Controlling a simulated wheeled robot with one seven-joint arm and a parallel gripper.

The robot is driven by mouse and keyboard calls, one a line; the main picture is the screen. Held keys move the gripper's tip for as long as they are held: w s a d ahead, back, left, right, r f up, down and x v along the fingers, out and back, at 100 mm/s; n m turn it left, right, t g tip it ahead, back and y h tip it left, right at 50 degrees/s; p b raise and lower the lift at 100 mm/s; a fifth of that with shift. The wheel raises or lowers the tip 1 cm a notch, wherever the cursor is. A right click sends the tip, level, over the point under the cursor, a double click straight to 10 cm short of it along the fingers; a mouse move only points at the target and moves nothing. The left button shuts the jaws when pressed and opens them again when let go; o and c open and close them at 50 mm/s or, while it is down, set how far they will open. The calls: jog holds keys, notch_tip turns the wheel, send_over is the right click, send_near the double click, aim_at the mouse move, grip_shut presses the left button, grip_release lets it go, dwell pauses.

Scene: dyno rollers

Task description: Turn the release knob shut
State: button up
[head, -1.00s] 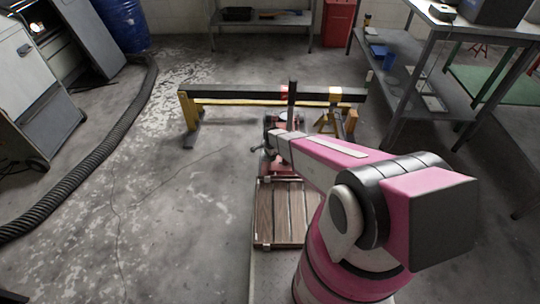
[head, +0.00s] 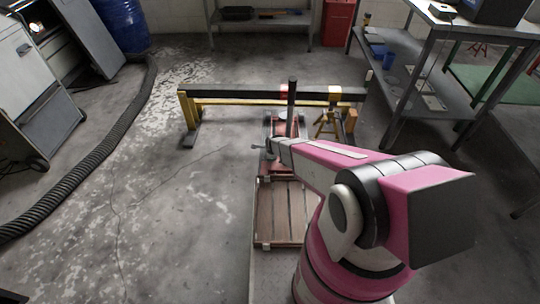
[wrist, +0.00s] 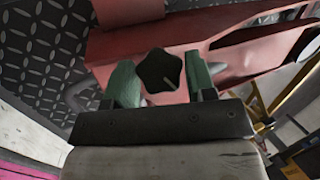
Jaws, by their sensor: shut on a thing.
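The release knob (wrist: 158,66) is black and star-shaped, on a red metal body (wrist: 245,60) in the wrist view. A pale mark shows on its face. My gripper (wrist: 162,76) has its two green fingers on either side of the knob, shut on it. In the head view, the red machine (head: 281,128) stands low on the floor beyond the wooden planks, partly behind my arm. The knob cannot be made out there.
A black and yellow beam (head: 235,95) crosses behind the red machine. A wooden-planked platform (head: 285,212) lies in front. A metal workbench (head: 430,45) stands at right, and a ribbed hose (head: 110,140) runs along the left. Open floor lies between hose and platform.

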jog(key=shift+d, duration=0.1)
jog(key=o, duration=0.9)
jog(key=shift+d, duration=0.1)
jog(key=shift+s+r, duration=0.1)
jog(key=v, duration=1)
jog(key=shift+s+d+r, duration=0.1)
jog(key=shift+s+r, duration=0.1)
jog(key=shift+r, duration=0.15)
